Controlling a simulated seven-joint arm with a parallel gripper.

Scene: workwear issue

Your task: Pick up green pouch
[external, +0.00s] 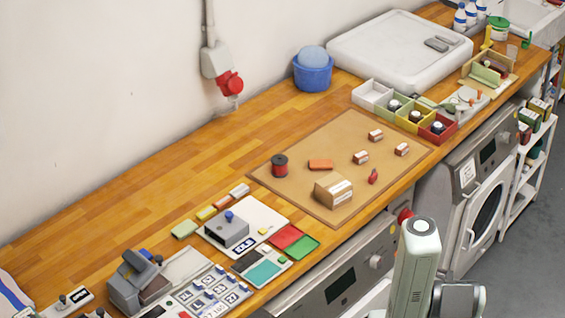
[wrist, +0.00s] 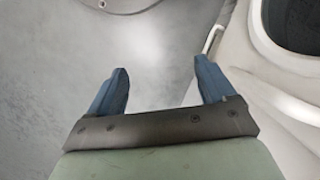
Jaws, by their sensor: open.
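Several green things show in the external view, and I cannot tell for sure which is the pouch. A small pale green piece (external: 184,229) lies on the wooden counter at the left end of a short row of coloured pieces. A flat green square (external: 304,245) lies beside a red one near the counter's front edge. Another green piece (external: 487,75) sits in an open cardboard box at the far right. My gripper (wrist: 161,70) is open and empty in the wrist view, above the grey floor beside a white appliance. No green thing shows between its fingers.
On the wooden counter (external: 120,215), a brown mat (external: 345,135) carries a small cardboard box (external: 333,190), a dark red spool (external: 280,166) and small blocks. Coloured bins (external: 437,128) and a blue tub (external: 312,72) stand behind. Washing machines (external: 480,200) stand below the front edge.

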